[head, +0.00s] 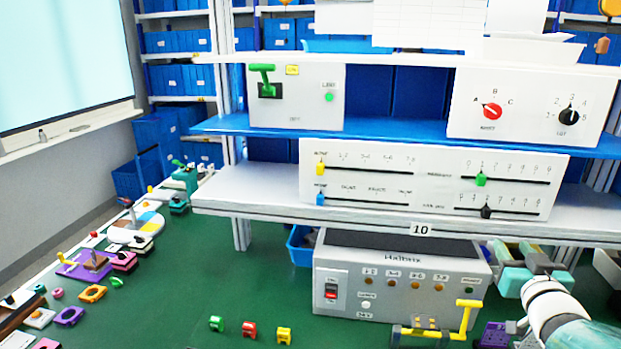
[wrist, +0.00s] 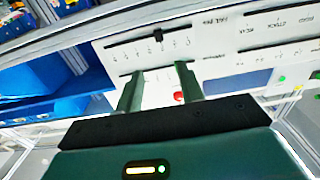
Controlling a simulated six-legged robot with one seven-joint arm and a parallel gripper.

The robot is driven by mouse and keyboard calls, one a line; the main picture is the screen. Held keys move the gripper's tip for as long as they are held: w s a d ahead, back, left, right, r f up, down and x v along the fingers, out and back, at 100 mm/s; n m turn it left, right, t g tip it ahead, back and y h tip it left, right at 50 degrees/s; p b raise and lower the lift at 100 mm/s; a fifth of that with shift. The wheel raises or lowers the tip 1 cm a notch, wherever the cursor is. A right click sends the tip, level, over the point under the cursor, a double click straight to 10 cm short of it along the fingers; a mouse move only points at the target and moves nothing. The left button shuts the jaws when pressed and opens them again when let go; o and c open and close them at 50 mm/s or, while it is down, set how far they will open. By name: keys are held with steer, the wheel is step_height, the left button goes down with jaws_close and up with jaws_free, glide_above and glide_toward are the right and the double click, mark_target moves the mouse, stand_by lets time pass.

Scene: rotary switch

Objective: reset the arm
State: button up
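My arm comes in at the lower right of the head view, in front of the shelf's right end. My gripper shows clearly in the wrist view (wrist: 159,84), with two green fingers apart and nothing between them touching either one. Behind the fingers is a white slider panel, seen tilted and inverted. In the head view, a white panel on the upper shelf carries a red rotary knob (head: 491,110) with its pointer toward A, and a black rotary knob (head: 569,116). My gripper is lower than this panel and apart from it.
A slider panel (head: 430,184) sits on the middle shelf. A grey box (head: 395,290) with a red rocker switch and several buttons stands below.

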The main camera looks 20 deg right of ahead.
steer(key=shift+w, duration=0.1)
steer(key=w+a+f+n+g+y, duration=0.1)
steer(key=w+a+f+g+y, duration=0.15)
steer(key=a, duration=0.65)
steer(key=w+a+f+g+y, duration=0.1)
steer(key=w+a+g+y, duration=0.15)
steer(key=a, duration=0.75)
steer(key=s+a+f+n+g+y, duration=0.1)
steer(key=s+a, duration=0.3)
steer(key=a, duration=0.5)
steer(key=s+a+f+n+g+y, duration=0.2)
steer(key=s+a+n+g, duration=0.1)
steer(key=a, duration=0.7)
steer(key=shift+s+a+f+n+g+y, duration=0.15)
steer(key=shift+s+a+n+g+y, duration=0.2)
steer(key=shift+s+g, duration=0.35)
steer(key=shift+d, duration=0.2)
